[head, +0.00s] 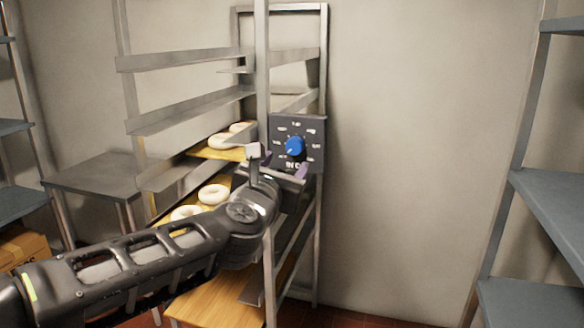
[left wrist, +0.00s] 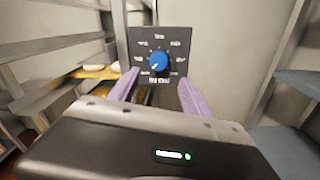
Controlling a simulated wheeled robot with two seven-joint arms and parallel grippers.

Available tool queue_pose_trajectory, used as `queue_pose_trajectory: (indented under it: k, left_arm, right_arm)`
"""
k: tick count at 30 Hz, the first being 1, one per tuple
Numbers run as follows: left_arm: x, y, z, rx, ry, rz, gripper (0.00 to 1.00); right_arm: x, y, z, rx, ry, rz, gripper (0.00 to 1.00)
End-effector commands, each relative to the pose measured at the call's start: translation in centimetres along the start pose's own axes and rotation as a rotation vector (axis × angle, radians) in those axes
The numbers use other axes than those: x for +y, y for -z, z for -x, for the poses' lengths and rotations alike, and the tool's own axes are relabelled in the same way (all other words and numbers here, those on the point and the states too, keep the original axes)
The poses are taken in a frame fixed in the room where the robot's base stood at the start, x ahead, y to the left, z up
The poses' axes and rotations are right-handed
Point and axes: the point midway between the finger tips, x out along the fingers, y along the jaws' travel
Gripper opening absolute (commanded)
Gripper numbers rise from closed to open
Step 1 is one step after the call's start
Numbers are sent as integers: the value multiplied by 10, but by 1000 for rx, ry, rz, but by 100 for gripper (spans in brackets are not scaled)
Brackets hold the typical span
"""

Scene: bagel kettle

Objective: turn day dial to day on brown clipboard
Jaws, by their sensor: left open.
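The day dial is a blue knob (head: 295,146) on a dark square panel (head: 313,127) with white labels around it, fixed at a post of the metal rack. The knob (left wrist: 159,62) and panel (left wrist: 180,38) also show in the left wrist view, the knob's pointer toward the lower left. The labels are too small to read surely. My left gripper (left wrist: 158,92) is open, its purple fingers either side below the knob and apart from it. In the head view the left gripper (head: 284,170) is just below the knob. No brown clipboard is visible. My right gripper is not in view.
The metal rack (head: 322,230) holds wooden boards with several bagels (head: 213,194) behind my left arm. A grey table (head: 95,175) stands at left, with a cardboard box (head: 22,247) nearby. Blue-grey shelves (head: 555,215) stand at right. The wall between is bare.

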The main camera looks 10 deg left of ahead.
Motion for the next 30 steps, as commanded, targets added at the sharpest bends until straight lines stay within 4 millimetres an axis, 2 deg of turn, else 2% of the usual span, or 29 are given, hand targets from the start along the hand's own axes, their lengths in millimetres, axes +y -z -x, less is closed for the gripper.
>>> queue_pose_trajectory:
  k: [3,14,17,27,30]
  left_arm:
    - [3,-8,4,-14,-6,38,56]
    - [3,-8,-1,-11,-6,34,56]
    - [3,-7,-10,-10,-5,33,56]
    - [3,-9,-60,-10,-5,31,56]
    - [3,-8,-70,-10,-5,32,56]
  right_arm:
    - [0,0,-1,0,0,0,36]
    - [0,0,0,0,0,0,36]
    - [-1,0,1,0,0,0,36]
    - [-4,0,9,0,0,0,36]
    - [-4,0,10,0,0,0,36]
